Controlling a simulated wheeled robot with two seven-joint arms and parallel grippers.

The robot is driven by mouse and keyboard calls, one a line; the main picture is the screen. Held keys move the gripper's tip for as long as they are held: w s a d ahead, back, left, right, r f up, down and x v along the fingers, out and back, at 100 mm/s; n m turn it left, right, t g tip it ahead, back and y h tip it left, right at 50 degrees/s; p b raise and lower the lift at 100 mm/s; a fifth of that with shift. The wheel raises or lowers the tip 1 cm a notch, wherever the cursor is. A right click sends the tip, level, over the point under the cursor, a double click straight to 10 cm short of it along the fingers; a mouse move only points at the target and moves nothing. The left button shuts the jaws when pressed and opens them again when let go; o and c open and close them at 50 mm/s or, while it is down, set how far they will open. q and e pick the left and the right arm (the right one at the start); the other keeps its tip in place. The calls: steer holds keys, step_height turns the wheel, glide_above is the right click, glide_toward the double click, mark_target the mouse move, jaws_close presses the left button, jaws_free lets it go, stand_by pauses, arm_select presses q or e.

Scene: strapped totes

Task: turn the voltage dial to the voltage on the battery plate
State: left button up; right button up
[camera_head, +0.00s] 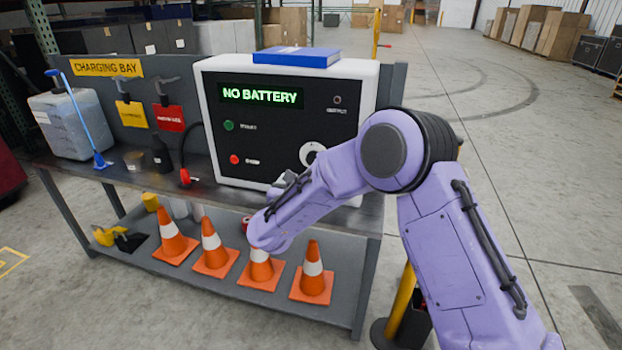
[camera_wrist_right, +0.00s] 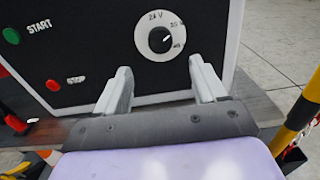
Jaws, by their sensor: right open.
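The voltage dial (camera_wrist_right: 159,39) is a white ring with a black knob on the charger's black front panel. The right wrist view shows "24 V" at its top left and smaller marks at right, the lowest reading like 48. The knob's white pointer line aims right and slightly up. In the head view the dial (camera_head: 311,153) is partly covered by my right arm. My right gripper (camera_wrist_right: 161,72) is open and empty, its fingers short of the dial and below it in the picture. The charger (camera_head: 365,95) displays "NO BATTERY". No battery plate is visible. My left gripper is out of view.
A green start button (camera_wrist_right: 11,36) and red stop button (camera_wrist_right: 53,85) sit left of the dial. A blue book (camera_head: 297,56) lies on the charger. Several orange cones (camera_head: 314,272) stand on the lower shelf. A yellow post (camera_head: 401,300) stands right of the bench (camera_head: 372,215).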

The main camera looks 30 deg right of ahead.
mark_target(312, 161)
steer(key=x, duration=0.9)
steer(key=shift+w+d, duration=0.15)
steer(key=shift+d, duration=0.1)
steer(key=c, duration=1.1)
